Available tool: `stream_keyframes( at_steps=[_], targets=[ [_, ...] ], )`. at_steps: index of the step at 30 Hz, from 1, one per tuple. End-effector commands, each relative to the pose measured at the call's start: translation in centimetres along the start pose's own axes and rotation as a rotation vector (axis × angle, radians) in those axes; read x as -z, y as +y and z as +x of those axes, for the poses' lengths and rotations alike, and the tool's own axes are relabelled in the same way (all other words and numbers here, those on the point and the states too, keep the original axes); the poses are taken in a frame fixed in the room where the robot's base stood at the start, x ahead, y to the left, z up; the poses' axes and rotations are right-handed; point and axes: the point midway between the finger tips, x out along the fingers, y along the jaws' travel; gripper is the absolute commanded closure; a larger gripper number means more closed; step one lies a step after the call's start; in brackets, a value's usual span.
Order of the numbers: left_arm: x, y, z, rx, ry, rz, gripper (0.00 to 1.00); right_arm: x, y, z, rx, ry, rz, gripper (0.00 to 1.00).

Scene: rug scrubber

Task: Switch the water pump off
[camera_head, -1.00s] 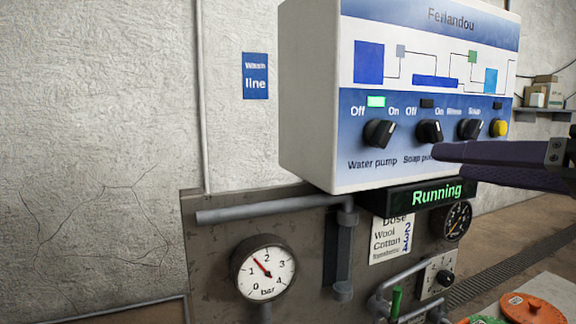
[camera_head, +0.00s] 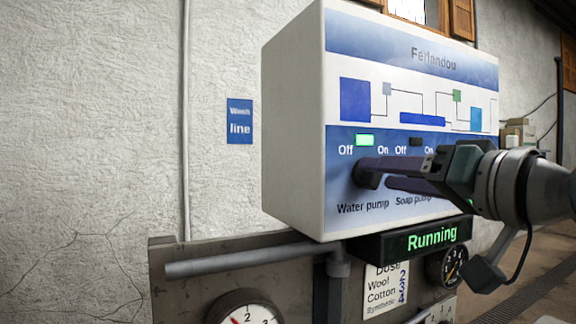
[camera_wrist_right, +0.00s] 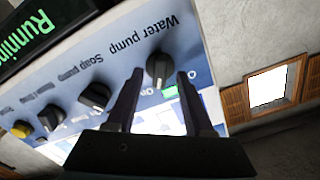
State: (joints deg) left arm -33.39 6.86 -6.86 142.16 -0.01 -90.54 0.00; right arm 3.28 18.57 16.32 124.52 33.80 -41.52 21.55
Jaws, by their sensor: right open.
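The water pump knob (camera_wrist_right: 158,67) is a dark round rotary switch on the blue lower band of the white control box (camera_head: 292,130). In the right wrist view the open fingers (camera_wrist_right: 158,80) stand on either side of the knob, with gaps showing; contact is not visible. The lamp (camera_head: 365,140) above the knob, between "Off" and "On", is lit green. The knob's exact pointing direction is hard to tell. My left gripper is out of view.
The soap pump knob (camera_wrist_right: 95,97) is close beside my right gripper, with another knob (camera_wrist_right: 51,116) and a yellow button (camera_wrist_right: 22,128) beyond. A "Running" display (camera_head: 432,238) hangs below the box. A pipe (camera_head: 250,260) and pressure gauge (camera_head: 245,310) sit lower.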

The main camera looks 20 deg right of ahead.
Motion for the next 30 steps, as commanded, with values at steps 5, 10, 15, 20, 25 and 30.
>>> stream_keyframes(
  at_steps=[5,10,15,20,25,30],
  targets=[
    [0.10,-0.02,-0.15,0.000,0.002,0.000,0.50,-0.01,-0.01,0.52,0.001,0.001,-0.001,0.47],
    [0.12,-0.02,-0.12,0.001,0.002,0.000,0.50,-0.05,0.00,0.50,0.000,0.001,-0.001,0.47],
    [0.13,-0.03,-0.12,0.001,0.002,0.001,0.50,-0.04,0.01,0.49,0.000,0.001,-0.001,0.66],
    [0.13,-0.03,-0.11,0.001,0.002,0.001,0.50,-0.04,0.01,0.48,0.000,0.000,-0.001,0.83],
    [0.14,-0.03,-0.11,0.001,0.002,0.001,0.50,-0.04,0.01,0.47,0.000,0.000,-0.001,1.00],
    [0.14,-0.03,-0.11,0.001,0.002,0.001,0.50,-0.04,0.01,0.47,0.000,0.000,-0.001,1.00]
  ],
)
